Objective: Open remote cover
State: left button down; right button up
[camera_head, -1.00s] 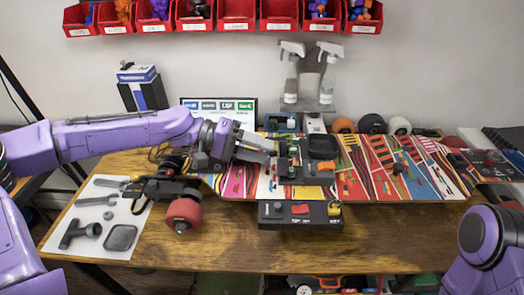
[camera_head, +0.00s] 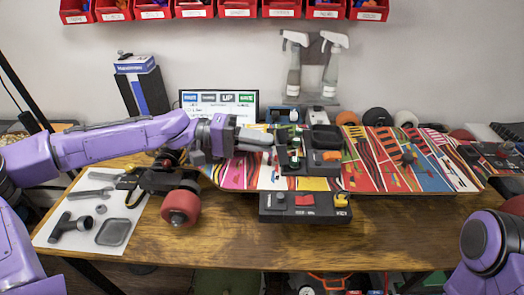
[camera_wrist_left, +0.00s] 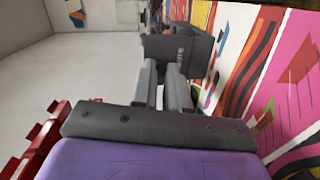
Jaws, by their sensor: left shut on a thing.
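A dark control box (camera_head: 296,162) with several coloured buttons and an open-looking black tray or lid (camera_head: 322,138) on its top right sits on the colourful board. I cannot tell for sure which part is the remote cover. My left gripper (camera_head: 270,138) reaches in from the left, its fingers at the box's upper left side. The contact is hidden in the head view. My right gripper is out of view.
The skateboard deck (camera_head: 385,165) spans the wooden table (camera_head: 230,240), with a red wheel (camera_head: 180,207) at its left. A second button box (camera_head: 305,207) stands in front. Tools lie on a white sheet (camera_head: 75,245). Spray bottles (camera_head: 295,65) stand behind. The front of the table is clear.

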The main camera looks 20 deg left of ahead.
pick_arm(q)
jog(key=shift+a, duration=0.1)
jog(key=c, duration=1.1)
grip_release()
jog(key=v, duration=0.9)
jog(key=shift+s+a+f+p, duration=0.1)
jog(key=shift+a+p, duration=0.2)
jog(key=shift+a, duration=0.05)
jog(key=shift+s+a, duration=0.15)
jog(key=shift+a, duration=0.3)
